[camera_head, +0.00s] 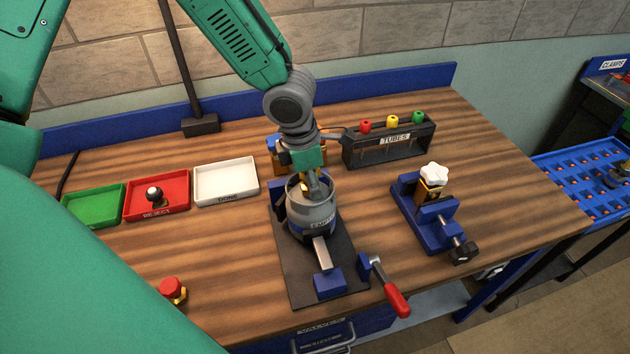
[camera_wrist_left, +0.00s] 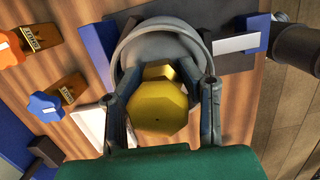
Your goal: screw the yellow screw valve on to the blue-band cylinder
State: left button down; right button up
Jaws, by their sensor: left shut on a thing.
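The grey cylinder with a blue band (camera_head: 314,226) stands upright on a dark base plate (camera_head: 310,268), within a blue clamp fixture. Its round collar also shows in the left wrist view (camera_wrist_left: 130,50). My left gripper (camera_head: 308,188) points down into the collar from above. In the left wrist view its two fingers (camera_wrist_left: 161,106) are shut on the yellow screw valve (camera_wrist_left: 158,112), one on each side. The valve sits inside the collar over the cylinder's top. Whether its lower end touches the neck is hidden. My right gripper is not in view.
A red-handled crank (camera_head: 397,300) sticks out at front right. A blue vise (camera_head: 435,225) holds a white-knobbed valve (camera_head: 434,175). The tubes rack (camera_head: 390,146) stands behind. Green (camera_head: 93,206), red (camera_head: 178,209) and white (camera_head: 226,181) trays lie left. A red-topped valve (camera_head: 172,289) stands front left.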

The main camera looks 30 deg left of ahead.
pick_arm(q)
jog(key=c, duration=1.2)
grip_release()
jog(key=shift+w+a, duration=0.1)
jog(key=shift+a, duration=0.15)
jog(key=shift+o, duration=1)
jog(key=shift+a, duration=0.1)
jog(key=shift+r, duration=0.3)
jog(key=r, duration=0.7)
jog(key=s+a+r, duration=0.1)
jog(key=r, duration=0.3)
jog(key=shift+s+a, duration=0.1)
jog(key=shift+s, duration=0.1)
